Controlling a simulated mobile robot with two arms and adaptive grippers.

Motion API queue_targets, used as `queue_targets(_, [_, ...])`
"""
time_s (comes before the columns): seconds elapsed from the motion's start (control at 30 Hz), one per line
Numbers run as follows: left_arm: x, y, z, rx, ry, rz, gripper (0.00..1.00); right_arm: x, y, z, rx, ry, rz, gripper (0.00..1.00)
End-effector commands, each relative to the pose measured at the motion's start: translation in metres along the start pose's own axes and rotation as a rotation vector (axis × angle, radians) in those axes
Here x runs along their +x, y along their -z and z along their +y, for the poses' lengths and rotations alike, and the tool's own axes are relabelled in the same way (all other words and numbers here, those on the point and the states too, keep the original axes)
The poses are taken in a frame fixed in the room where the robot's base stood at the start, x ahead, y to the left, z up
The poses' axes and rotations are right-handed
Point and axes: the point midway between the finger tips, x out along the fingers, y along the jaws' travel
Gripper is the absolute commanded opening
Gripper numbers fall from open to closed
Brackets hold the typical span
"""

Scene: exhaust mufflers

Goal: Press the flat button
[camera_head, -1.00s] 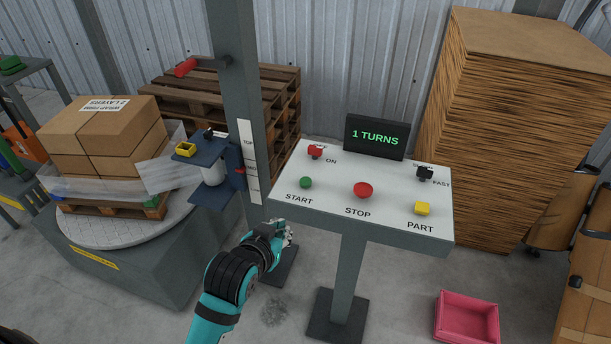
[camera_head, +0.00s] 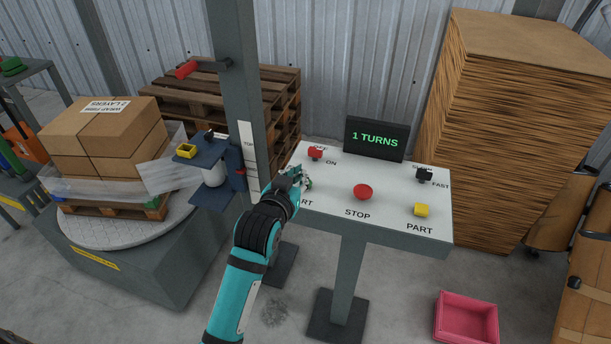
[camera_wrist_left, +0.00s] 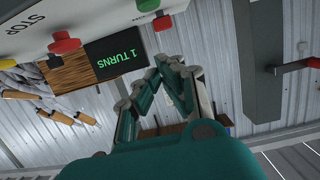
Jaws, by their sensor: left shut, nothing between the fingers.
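The control panel (camera_head: 392,205) has a green START button (camera_head: 308,183), a red mushroom-shaped STOP button (camera_head: 363,191) and a yellow PART button (camera_head: 422,210). My left gripper (camera_head: 297,178) is shut and empty at the panel's left edge, beside the green button and partly covering it and its label. Whether it touches the button cannot be told. In the left wrist view, the shut fingers (camera_wrist_left: 168,68) show below the tilted panel. The green button (camera_wrist_left: 148,5) and red STOP button (camera_wrist_left: 64,43) show near the top there. My right gripper is not in view.
A display (camera_head: 375,138) reads "1 TURNS". A grey post (camera_head: 239,100) with a blue carriage rises left of the panel. A pink bin (camera_head: 466,318) lies on the floor.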

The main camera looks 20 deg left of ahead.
Motion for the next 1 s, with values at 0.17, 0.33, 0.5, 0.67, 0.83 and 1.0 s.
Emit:
queue_targets(0.17, [0.039,0.002,0.0,-0.001,0.001,-0.002,0.0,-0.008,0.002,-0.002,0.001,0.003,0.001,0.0])
queue_targets(0.33, [0.061,-0.01,0.0,-0.001,0.0,-0.007,0.0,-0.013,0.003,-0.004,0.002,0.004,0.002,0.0])
queue_targets(0.5, [0.066,-0.03,0.0,-0.001,0.0,-0.003,0.0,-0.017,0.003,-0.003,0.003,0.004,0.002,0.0])
queue_targets(0.67, [0.068,-0.038,0.0,-0.002,0.0,0.0,0.0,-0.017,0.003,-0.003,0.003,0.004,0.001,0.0])
queue_targets(0.83, [0.068,-0.039,0.0,-0.001,0.0,0.0,0.0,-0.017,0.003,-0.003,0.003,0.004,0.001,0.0])
queue_targets(1.0, [0.068,-0.04,0.0,-0.001,0.0,0.0,0.0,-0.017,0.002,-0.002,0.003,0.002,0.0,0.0])
